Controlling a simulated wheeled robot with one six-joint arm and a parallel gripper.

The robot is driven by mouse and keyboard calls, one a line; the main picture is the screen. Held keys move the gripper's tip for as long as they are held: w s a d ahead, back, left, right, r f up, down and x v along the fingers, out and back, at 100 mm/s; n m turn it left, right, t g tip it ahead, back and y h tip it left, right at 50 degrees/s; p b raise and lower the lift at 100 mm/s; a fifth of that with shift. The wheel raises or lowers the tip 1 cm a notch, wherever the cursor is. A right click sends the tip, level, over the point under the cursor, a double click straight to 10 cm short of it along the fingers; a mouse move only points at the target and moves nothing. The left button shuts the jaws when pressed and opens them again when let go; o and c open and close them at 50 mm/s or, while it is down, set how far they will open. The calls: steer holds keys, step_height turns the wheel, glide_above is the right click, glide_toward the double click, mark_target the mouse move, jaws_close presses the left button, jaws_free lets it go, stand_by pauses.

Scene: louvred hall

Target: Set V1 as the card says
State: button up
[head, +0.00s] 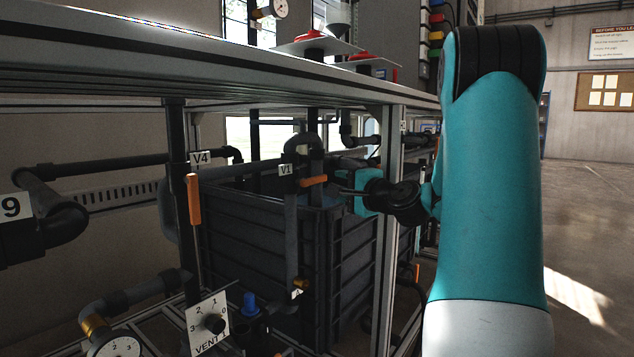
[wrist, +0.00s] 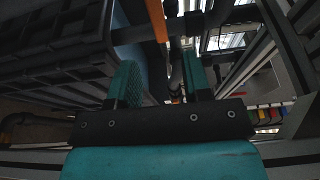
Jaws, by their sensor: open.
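The V1 label (head: 286,169) is on a dark upright pipe at the front of the grey crate. An orange lever handle (head: 313,181) beside the label lies nearly level, across the pipe's line. My gripper (head: 338,188) reaches in from the right, its fingers just right of the handle. In the wrist view my gripper (wrist: 159,75) is open and empty. An orange handle (wrist: 156,18) shows there beyond the fingertips, near the top, apparently the same one. Contact with it cannot be told. No card with a readable V1 setting shows; the wall notice (head: 610,42) is too small to read fully.
A V4 label (head: 200,158) sits above another orange handle (head: 194,199) hanging upright. A VENT dial (head: 208,323) is below. The grey crate (head: 250,255), a frame post (head: 388,230) and the bench top (head: 230,60) close in the arm. Open floor (head: 590,220) lies right.

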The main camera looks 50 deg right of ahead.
mark_target(320, 179)
steer(key=p+x, duration=0.3)
steer(key=x, duration=0.4)
steer(key=shift+w+a+r, duration=0.15)
steer(key=shift+w+a, duration=0.05)
steer(key=shift+p+x, duration=0.65)
steer(key=shift+x, duration=0.2)
steer(key=shift+c, duration=0.4)
jaws_close()
stand_by(0.4)
